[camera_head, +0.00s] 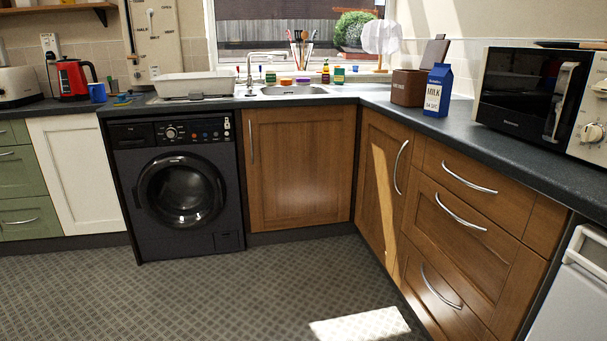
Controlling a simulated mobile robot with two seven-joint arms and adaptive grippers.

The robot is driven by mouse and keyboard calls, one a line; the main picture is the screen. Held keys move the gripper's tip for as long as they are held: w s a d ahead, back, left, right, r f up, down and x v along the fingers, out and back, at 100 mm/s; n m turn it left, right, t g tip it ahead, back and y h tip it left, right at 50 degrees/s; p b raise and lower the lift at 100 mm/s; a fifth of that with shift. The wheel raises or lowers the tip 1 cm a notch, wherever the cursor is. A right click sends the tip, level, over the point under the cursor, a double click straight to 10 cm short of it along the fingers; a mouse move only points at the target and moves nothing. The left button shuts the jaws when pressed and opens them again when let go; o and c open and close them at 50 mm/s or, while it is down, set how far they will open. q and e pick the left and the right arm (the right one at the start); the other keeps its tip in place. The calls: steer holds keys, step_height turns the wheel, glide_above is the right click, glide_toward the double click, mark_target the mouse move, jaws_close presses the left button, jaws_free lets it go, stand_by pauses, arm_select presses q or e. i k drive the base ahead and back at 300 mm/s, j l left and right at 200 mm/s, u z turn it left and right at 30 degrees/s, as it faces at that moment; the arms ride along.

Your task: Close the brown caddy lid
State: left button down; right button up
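The brown caddy (406,88) stands on the dark worktop in the corner, right of the sink. Its lid (434,53) is open, raised and tilted at the back right of the box. The front right of the caddy is partly hidden by a blue and white milk carton. Neither of my grippers is in view.
The milk carton (438,90) stands close in front of the caddy. A black microwave (523,92) is to the right on the worktop (480,133). The sink (294,90) and a white fan-shaped item (381,37) are to the left. The floor (230,295) is clear.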

mark_target(435, 51)
steer(key=i, duration=1.75)
